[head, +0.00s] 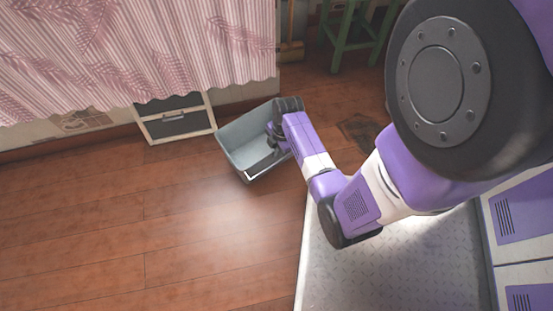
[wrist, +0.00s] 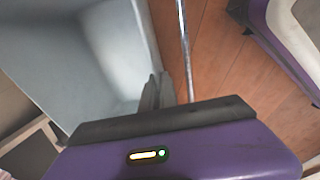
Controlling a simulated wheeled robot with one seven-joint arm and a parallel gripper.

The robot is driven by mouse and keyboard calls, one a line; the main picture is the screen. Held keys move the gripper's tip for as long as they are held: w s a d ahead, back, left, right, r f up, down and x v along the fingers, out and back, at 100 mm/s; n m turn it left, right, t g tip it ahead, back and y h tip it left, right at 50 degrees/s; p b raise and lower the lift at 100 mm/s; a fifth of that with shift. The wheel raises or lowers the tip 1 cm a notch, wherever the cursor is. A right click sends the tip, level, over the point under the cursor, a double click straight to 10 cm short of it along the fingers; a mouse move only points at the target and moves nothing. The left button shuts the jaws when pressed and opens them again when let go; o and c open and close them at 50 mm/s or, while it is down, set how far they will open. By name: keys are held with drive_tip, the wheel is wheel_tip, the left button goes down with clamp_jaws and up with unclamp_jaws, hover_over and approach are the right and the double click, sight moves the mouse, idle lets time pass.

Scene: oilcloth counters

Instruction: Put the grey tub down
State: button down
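The grey tub (head: 243,132) is an open rectangular box left of my gripper in the head view, in front of the pink curtain. It looks tilted, and I cannot tell whether its underside touches the floor. In the wrist view the tub (wrist: 60,50) fills the upper left. My gripper (head: 272,134) is at the tub's right side, its fingers partly hidden by the wrist. In the wrist view the fingertips (wrist: 155,92) are close together on the edge of the tub's wall, so my gripper looks shut on it.
Wooden floor (head: 180,235) is clear to the left and front. A small dark-fronted drawer unit (head: 177,121) stands behind the tub, under the pink curtain (head: 140,50). A green stool (head: 345,40) stands at the back. A dark floor patch (head: 360,132) lies to the right.

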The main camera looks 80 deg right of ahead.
wheel_tip(320, 180, down, 4)
drive_tip(key=shift+f+b, duration=0.1)
drive_tip(key=shift+b, duration=1.05)
drive_tip(key=c, duration=1.6)
unclamp_jaws()
drive_tip(key=shift+f, duration=0.1)
drive_tip(key=shift+c, duration=0.2)
